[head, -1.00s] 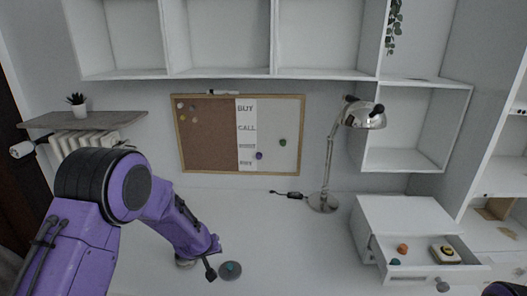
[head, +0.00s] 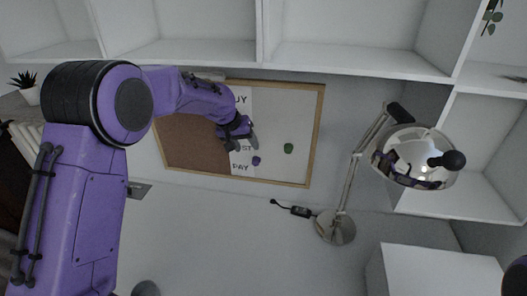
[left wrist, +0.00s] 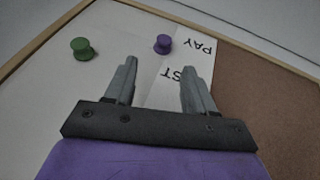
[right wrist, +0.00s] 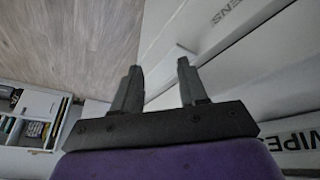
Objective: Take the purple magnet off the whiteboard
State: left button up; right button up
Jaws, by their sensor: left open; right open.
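The purple magnet (head: 256,161) is on the white half of the whiteboard (head: 298,100), beside the paper strip near the word PAY. In the left wrist view the purple magnet (left wrist: 163,44) sits just beyond and between the fingertips. My left gripper (head: 250,134) is open and empty in front of the board, just above and left of the magnet in the head view; its fingers also show in the left wrist view (left wrist: 159,75). My right gripper (right wrist: 157,75) is open and empty, away from the board.
A green magnet (head: 288,148) is on the board right of the purple one. A desk lamp (head: 338,226) stands to the right. Shelf compartments (head: 350,60) hang above the board. The right wrist view shows white boxes (right wrist: 225,30) and wood floor (right wrist: 70,40).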

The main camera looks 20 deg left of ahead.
aim_at(254, 161)
pick_arm(q)
jog(key=p+x, duration=0.1)
jog(key=x, duration=0.3)
jog(key=p+x, duration=0.2)
jog(key=x, duration=0.3)
jog(key=shift+s+a+f, duration=0.1)
jog(key=shift+s+a, duration=0.1)
jog(key=shift+a, duration=0.05)
jog(key=shift+w+f, duration=0.2)
jog(key=shift+f, duration=0.25)
jog(key=shift+s, duration=0.1)
jog(key=c, duration=1)
